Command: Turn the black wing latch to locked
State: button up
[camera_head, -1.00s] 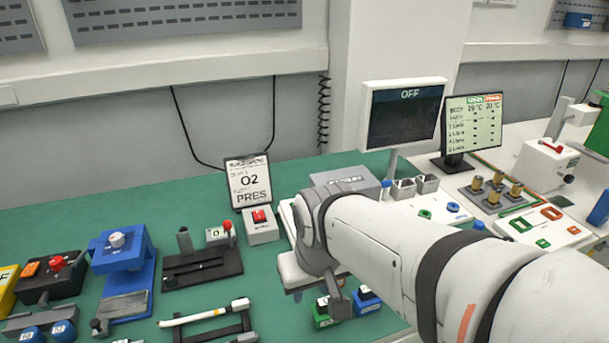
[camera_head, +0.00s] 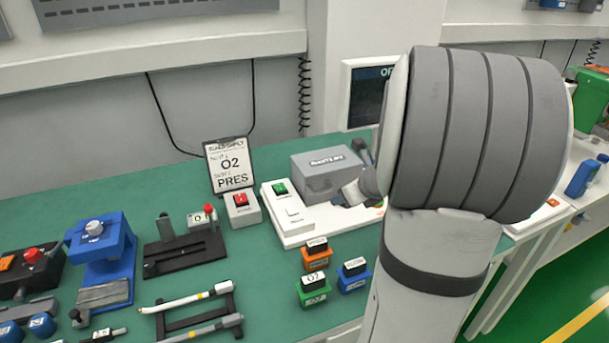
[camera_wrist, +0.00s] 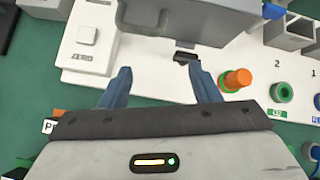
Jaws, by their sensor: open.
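A small black piece (camera_wrist: 186,57), which looks like the wing latch, lies on the white board (camera_wrist: 150,62) just in front of the grey box (camera_wrist: 215,20). Its turn position is too small to read. My gripper (camera_wrist: 160,72) is open, with its two blue fingers apart and nothing between them. The black piece is just ahead of the right finger's tip in the wrist view. In the head view the white board (camera_head: 296,238) and grey box (camera_head: 327,170) show, but my arm hides most of the gripper and the latch cannot be made out.
An orange peg (camera_wrist: 236,80) in a green ring stands close right of my right finger. A green socket (camera_wrist: 281,92) is farther right. A white switch block (camera_wrist: 88,35) is at left. Orange, green and blue labelled blocks (camera_head: 316,258) stand in front of the board.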

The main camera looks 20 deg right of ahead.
jog(key=d+m, duration=0.1)
jog(key=d+f+m, duration=0.1)
jog(key=d+m, duration=0.1)
jog(key=shift+d+h, duration=0.3)
jog(key=shift+h, duration=0.1)
jog(key=b+x, duration=0.2)
jog(key=x, duration=0.4)
jog(key=shift+f, duration=0.1)
jog(key=shift+w+f, duration=0.4)
jog(key=shift+w, duration=0.2)
jog(key=shift+c, duration=0.4)
